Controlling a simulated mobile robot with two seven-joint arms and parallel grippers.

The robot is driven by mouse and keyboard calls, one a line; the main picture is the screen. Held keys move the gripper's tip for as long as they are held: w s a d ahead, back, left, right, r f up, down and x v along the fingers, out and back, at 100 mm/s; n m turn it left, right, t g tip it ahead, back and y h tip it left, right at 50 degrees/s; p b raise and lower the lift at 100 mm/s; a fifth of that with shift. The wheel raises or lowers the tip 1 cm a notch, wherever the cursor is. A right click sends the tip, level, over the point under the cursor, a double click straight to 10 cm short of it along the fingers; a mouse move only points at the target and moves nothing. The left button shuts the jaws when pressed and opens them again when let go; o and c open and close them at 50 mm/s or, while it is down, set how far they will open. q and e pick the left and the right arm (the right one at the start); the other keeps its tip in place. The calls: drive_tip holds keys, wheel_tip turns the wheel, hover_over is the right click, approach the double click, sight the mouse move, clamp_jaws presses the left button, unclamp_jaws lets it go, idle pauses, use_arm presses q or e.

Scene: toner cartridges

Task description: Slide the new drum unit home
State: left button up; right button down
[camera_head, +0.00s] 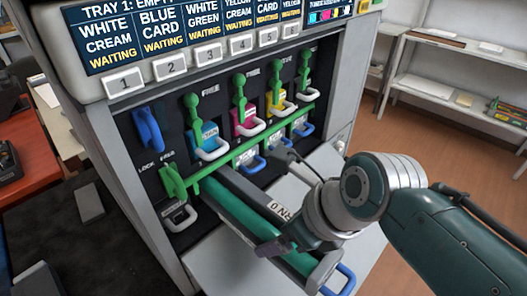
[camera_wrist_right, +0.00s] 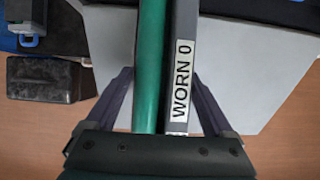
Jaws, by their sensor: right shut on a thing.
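A long drum unit with a green cylinder (camera_head: 232,206) and a dark rail sticks out of the lower left slot of the printer (camera_head: 115,130). Its rear end is hidden inside the slot. A blue loop handle (camera_head: 345,279) is at its near end. In the right wrist view the green cylinder (camera_wrist_right: 150,60) runs beside the dark rail, whose white label (camera_wrist_right: 181,93) reads "WORN 0". My right gripper (camera_head: 287,212) is shut on the drum unit, with a finger on each side of it in the wrist view (camera_wrist_right: 160,88). My left gripper is not in view.
Cyan (camera_head: 207,140), magenta (camera_head: 246,122) and yellow (camera_head: 278,104) cartridges sit in a row above, with green levers. A green bar (camera_head: 250,146) runs below them. A pale open panel (camera_head: 215,268) lies under the drum unit. White shelves (camera_head: 455,65) stand at the right.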

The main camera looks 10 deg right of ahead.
sight(268, 216)
drive_tip(key=shift+w, duration=0.1)
drive_tip(key=shift+w+a+b, duration=0.8)
drive_tip(key=shift+w+a, duration=0.1)
drive_tip(key=shift+w, duration=0.2)
drive_tip(key=shift+w+a+r, duration=0.1)
drive_tip(key=shift+w+a, duration=0.15)
drive_tip(key=shift+w, duration=0.1)
